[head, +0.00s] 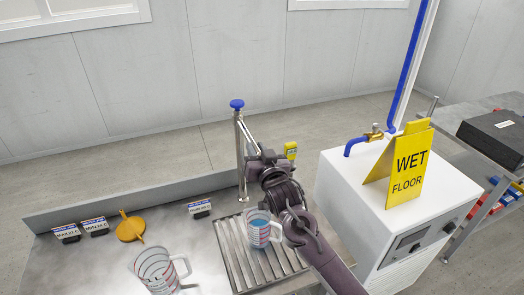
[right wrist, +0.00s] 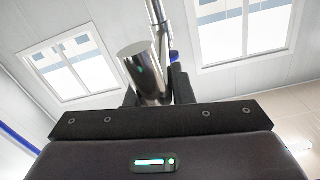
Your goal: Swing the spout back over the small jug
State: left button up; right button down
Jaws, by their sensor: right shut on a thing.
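The metal spout (head: 248,133) runs from the top of an upright post (head: 240,160) with a blue knob, slanting down to the right. My right gripper (head: 262,158) is shut on the spout's lower part. In the right wrist view the shiny spout (right wrist: 147,72) rises between the jaws. The spout's outlet is hidden by the gripper in the head view. A small clear jug (head: 258,230) with printed marks stands upright on the slatted drain, below and in front of the gripper. A larger clear jug (head: 155,270) stands to the left. My left gripper is not in view.
An orange funnel (head: 130,228) and several small label cards lie on the steel bench (head: 95,265). A white cabinet (head: 390,225) with a yellow wet-floor sign (head: 408,165) stands close to the right of my arm.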

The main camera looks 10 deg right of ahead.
jog(key=shift+a+f, duration=0.1)
jog(key=shift+f, duration=0.05)
jog(key=c, duration=1.5)
grip_release()
jog(key=shift+o, duration=1)
jog(key=shift+a, duration=0.15)
jog(key=shift+s, duration=0.1)
jog(key=shift+s, duration=0.15)
jog(key=s+d+b, duration=0.1)
jog(key=s+b, duration=0.1)
jog(key=s, duration=0.5)
jog(key=shift+s, duration=0.2)
